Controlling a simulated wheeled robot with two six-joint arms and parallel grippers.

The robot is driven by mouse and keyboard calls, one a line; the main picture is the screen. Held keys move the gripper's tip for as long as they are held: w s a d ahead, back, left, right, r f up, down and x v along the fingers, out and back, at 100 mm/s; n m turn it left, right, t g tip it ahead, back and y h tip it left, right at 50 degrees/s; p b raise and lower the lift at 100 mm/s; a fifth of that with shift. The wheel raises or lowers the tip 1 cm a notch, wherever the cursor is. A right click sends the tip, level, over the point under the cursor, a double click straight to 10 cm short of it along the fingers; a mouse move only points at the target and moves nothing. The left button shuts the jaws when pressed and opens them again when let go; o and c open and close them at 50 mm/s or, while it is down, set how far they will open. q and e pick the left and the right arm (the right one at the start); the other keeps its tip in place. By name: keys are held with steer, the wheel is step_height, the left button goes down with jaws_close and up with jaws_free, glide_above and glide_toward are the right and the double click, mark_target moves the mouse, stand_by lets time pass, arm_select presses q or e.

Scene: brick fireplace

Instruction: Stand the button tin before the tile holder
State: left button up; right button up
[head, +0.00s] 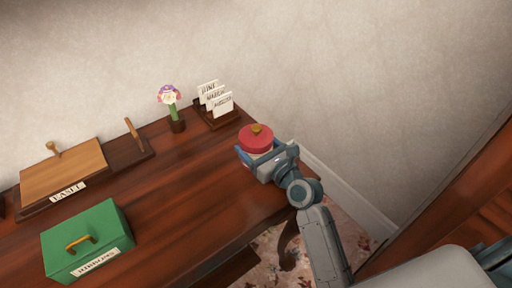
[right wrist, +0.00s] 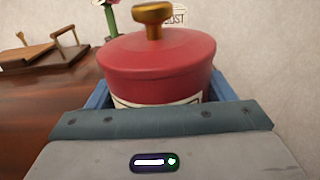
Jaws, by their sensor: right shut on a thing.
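The button tin (head: 256,139) is round and red with a gold knob on its lid. My right gripper (head: 262,160) is shut on it, at the table's right edge. In the right wrist view the tin (right wrist: 158,68) sits upright between the blue fingers (right wrist: 158,98), with a strip of pale label showing low on its side. I cannot tell whether it touches the table. The tile holder (head: 218,119) stands at the table's back right corner, with several white lettered tiles, behind and left of the tin. My left gripper is not in view.
A flower in a small dark pot (head: 177,125) stands left of the tile holder. A green box (head: 88,240) with a handle and label is at front left. A wooden lidded box (head: 64,174) lies at back left. The table's middle (head: 170,185) is clear.

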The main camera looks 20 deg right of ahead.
steer(key=shift+f, duration=0.1)
steer(key=shift+f, duration=0.15)
steer(key=o, duration=1.9)
steer(key=shift+o, duration=0.2)
steer(key=shift+s, duration=0.2)
steer(key=v, duration=1.1)
steer(key=shift+s+d, duration=0.1)
steer(key=shift+s, duration=0.25)
